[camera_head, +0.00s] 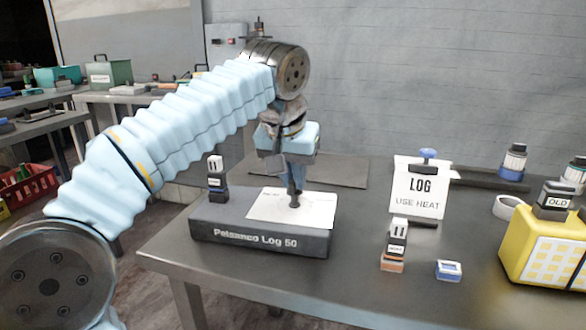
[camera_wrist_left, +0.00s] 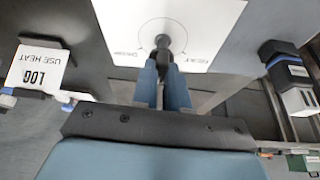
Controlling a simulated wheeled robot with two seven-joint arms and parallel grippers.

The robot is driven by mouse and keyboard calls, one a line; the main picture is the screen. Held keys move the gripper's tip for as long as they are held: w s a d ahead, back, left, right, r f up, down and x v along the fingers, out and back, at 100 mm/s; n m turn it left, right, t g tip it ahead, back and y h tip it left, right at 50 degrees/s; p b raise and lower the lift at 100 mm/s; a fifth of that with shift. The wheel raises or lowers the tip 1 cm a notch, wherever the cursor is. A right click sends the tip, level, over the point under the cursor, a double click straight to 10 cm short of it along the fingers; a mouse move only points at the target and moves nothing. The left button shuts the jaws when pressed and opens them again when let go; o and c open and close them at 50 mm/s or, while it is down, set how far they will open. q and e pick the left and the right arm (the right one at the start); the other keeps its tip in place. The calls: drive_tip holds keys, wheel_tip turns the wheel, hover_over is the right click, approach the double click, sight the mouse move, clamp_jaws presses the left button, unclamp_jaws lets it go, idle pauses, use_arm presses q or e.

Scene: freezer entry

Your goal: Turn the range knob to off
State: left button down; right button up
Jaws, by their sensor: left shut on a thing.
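The range knob (camera_wrist_left: 163,42) is a small dark knob on a white label plate (camera_head: 262,206) on top of the dark grey box marked "Pelsanco Log 50" (camera_head: 222,232). My left gripper (camera_head: 295,190) reaches down onto the knob from above. In the left wrist view its two blue-grey fingers (camera_wrist_left: 162,70) are shut on the knob, inside a circle printed on the plate. The printed words by the circle are partly legible, one seeming to read "HEAT". The knob's exact pointing direction cannot be told. My right gripper is in neither view.
A small stamp-like block (camera_head: 217,182) stands on the box's left end. A "LOG USE HEAT" sign (camera_head: 420,187), a block (camera_head: 394,250), a small blue item (camera_head: 448,270) and a yellow case (camera_head: 545,245) stand to the right. Bare tabletop (camera_head: 350,220) lies between box and sign.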

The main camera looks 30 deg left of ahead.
use_arm(q)
drive_tip(key=shift+n, duration=0.6)
drive_tip(key=c, duration=1.1)
unclamp_jaws()
drive_tip(key=shift+c, duration=0.2)
drive_tip(key=shift+r, duration=0.1)
drive_tip(key=p+v, duration=0.4)
drive_tip(key=v, duration=0.9)
drive_tip(key=shift+d+r+p, duration=0.3)
drive_tip(key=shift+s, duration=0.15)
